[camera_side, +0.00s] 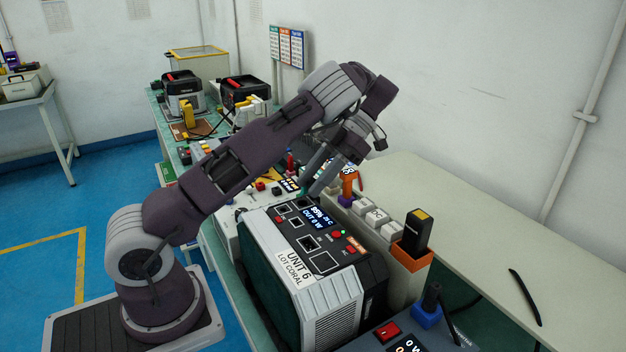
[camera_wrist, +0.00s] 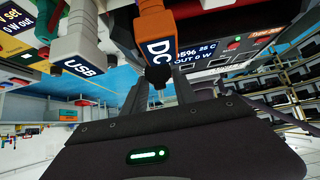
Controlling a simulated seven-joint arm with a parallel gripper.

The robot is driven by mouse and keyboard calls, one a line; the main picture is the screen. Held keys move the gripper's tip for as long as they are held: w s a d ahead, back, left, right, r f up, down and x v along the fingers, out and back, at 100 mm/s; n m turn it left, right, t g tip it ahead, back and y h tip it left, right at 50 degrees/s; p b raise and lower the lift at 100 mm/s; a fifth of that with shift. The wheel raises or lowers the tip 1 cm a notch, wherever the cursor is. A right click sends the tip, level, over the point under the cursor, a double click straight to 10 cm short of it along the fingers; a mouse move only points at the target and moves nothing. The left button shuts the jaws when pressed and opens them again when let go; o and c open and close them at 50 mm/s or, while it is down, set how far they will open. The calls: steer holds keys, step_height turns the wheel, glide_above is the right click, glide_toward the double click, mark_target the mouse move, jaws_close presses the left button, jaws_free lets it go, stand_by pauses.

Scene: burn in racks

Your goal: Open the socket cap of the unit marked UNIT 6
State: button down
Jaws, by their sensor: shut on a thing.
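The unit marked UNIT 6 (camera_side: 293,270) is a grey and black box in the front middle of the side view. Its top panel has sockets and a lit display (camera_side: 318,218); the display also shows in the wrist view (camera_wrist: 195,52). My gripper (camera_side: 309,190) points down at the far edge of this panel, left of the display. Its fingers are shut on a small part at the panel, which looks like the socket cap. The cap itself is mostly hidden.
The orange plug (camera_side: 348,186) stands close to the right of my fingers. A grey plug marked USB (camera_wrist: 82,40) is beside it. More grey plugs (camera_side: 377,217) and a black plug in an orange holder (camera_side: 411,257) line the right side. The long bench (camera_side: 500,225) is mostly clear.

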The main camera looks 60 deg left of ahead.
steer(key=c, duration=1)
jaws_free()
